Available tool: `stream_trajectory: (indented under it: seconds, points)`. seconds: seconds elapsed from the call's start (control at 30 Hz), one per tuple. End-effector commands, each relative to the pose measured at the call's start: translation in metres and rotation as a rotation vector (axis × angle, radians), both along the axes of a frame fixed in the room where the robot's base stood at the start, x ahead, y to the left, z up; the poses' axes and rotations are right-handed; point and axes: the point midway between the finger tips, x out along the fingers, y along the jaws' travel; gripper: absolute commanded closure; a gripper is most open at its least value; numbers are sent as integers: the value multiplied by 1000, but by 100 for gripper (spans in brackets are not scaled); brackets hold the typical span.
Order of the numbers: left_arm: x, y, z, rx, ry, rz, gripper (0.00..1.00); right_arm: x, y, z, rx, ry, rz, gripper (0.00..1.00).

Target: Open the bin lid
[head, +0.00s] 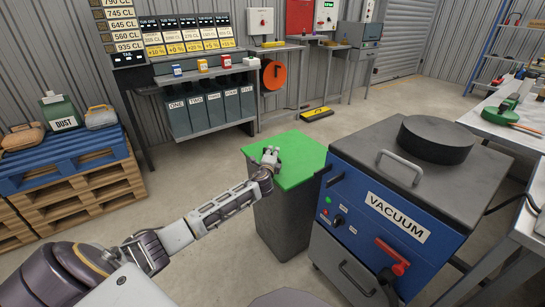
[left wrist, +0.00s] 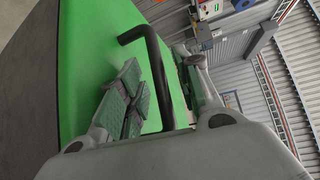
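The bin (head: 284,220) is a dark grey box with a flat green lid (head: 303,150), which lies shut on top. My left gripper (head: 270,156) is over the lid, reaching in from the left. In the left wrist view the green lid (left wrist: 85,60) fills the left side, and a black bar handle (left wrist: 157,68) stands on it. The two fingers of the left gripper (left wrist: 160,90) are apart, with the handle bar between them. I cannot tell whether a pad touches the bar. In the head view the gripper hides the handle. My right gripper is not in view.
A blue and grey vacuum unit (head: 375,215) stands close on the bin's right. A shelf with several grey bins (head: 210,107) is behind. Wooden pallets (head: 85,180) stand at the left. A workbench (head: 510,130) is at the right. Floor left of the bin is clear.

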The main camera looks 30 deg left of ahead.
Motion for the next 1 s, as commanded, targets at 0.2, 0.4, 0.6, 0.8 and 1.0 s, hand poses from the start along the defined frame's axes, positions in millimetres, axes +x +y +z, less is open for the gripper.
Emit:
stream_trajectory:
  seconds: [0.2,0.4,0.6,0.8,1.0]
  points:
    - [6,2,-1,0,0,-1,66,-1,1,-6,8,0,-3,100]
    - [6,2,-1,0,0,-1,66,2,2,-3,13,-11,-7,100]
    - [6,2,-1,0,0,-1,80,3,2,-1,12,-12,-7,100]
    - [6,2,-1,0,0,-1,100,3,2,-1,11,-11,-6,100]
    - [6,2,-1,1,1,0,100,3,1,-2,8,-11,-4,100]
